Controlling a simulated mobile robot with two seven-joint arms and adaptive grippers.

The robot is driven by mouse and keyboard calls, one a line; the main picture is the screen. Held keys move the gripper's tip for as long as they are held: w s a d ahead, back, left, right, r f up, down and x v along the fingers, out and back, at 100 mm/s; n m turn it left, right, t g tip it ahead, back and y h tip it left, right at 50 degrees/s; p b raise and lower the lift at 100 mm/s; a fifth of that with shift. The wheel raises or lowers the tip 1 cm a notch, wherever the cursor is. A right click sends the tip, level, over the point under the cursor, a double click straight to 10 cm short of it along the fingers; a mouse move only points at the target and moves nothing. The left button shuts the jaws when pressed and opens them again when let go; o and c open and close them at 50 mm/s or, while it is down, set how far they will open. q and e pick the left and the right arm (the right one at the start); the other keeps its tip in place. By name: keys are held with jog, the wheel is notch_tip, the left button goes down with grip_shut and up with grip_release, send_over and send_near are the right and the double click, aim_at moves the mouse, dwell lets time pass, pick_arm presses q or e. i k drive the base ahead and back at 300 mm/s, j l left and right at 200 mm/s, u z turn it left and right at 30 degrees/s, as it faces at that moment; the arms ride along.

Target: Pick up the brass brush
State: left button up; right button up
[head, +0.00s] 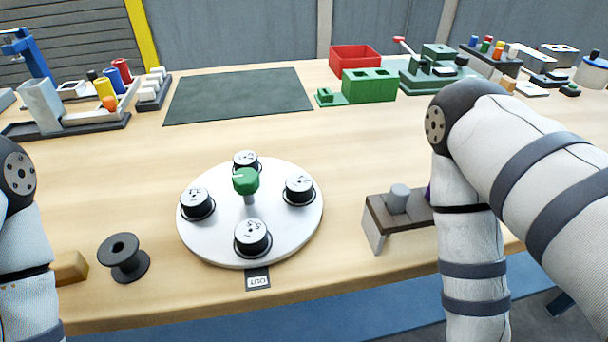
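I cannot make out a brass brush for certain in the head view. A tan block (70,267) lies at the near left of the table, partly hidden behind my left arm; I cannot tell what it is. My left arm comes in at the left edge and runs down out of the picture. My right arm comes in from the right and bends down past the table's front edge. Neither gripper shows.
A white turntable (215,246) with several labelled canisters and a green knob (246,180) stands mid-table. A black spool (123,259) is left of it, a small brown stand (385,217) right. A dark mat (240,95) and coloured bins (368,87) lie behind.

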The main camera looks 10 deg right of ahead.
aim_at(70, 267)
jog(key=j+u, duration=0.1)
jog(key=u, duration=0.25)
jog(key=j+u, duration=0.15)
jog(key=u, duration=0.15)
jog(key=j+u, duration=0.15)
jog(key=u, duration=0.2)
jog(key=z, duration=2.2)
jog(key=k+u, duration=0.1)
jog(key=u, duration=0.3)
jog(key=j+u, duration=0.1)
jog(key=u, duration=0.35)
jog(key=k+j+u, duration=0.1)
jog(key=u, duration=0.3)
jog(key=j+u, duration=0.15)
jog(key=u, duration=0.3)
